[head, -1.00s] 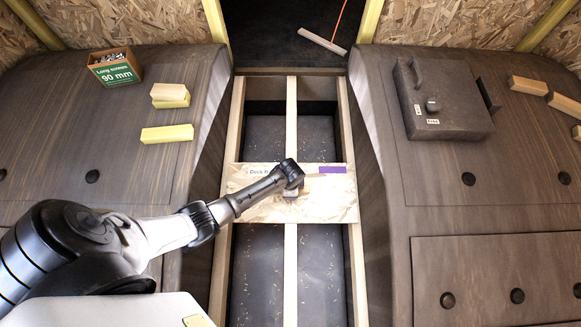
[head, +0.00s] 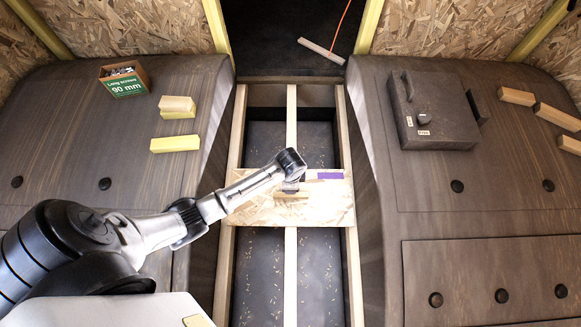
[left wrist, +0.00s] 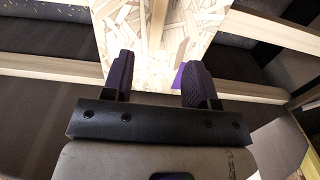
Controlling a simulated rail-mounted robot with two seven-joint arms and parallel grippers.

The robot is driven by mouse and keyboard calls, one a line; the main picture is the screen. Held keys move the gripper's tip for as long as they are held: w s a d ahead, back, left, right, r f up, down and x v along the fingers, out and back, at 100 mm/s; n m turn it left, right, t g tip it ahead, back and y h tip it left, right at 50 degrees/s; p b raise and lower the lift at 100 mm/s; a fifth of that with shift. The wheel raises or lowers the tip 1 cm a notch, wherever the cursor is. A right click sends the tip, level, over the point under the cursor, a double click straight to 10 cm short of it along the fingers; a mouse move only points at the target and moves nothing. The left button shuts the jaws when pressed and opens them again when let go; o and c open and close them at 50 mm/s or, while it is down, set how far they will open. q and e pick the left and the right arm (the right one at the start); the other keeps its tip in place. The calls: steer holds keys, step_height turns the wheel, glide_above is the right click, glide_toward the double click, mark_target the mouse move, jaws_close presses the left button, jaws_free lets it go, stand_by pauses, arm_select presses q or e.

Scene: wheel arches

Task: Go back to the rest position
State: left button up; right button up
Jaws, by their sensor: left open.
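My left gripper (head: 291,187) hangs over the middle of the chipboard panel (head: 330,208), which lies across the wooden joists. In the left wrist view its two dark fingers (left wrist: 158,80) are apart, with nothing clasped between them. A wooden strip (left wrist: 157,20) on the panel shows ahead of the fingertips. The panel carries a purple patch (head: 330,176), partly hidden by a finger in the left wrist view. My right gripper is in neither view.
On the left arch are a screw box (head: 124,80), stacked blocks (head: 177,107) and a yellow block (head: 175,144). On the right arch are a dark case (head: 432,112) and loose wood offcuts (head: 516,96). Open bays (head: 262,275) lie between joists.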

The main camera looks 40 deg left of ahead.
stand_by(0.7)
arm_select(q)
steer(key=w+d+r+n+t, duration=0.25)
steer(key=r+n+t, duration=0.35)
steer(key=r, duration=1.2)
steer(key=s+d+r, duration=0.2)
steer(key=s+r, duration=0.1)
steer(key=s, duration=0.8)
steer(key=s+f+n+g, duration=0.1)
steer(key=s+f+g, duration=0.35)
steer(key=s, duration=0.75)
step_height(320, 180, up, 34)
steer(key=t+p, duration=0.2)
steer(key=p, duration=3.3)
steer(key=shift+s+d+p, duration=0.25)
steer(key=shift+s+p, duration=0.05)
steer(key=shift+p, duration=0.05)
steer(key=shift+f, duration=0.1)
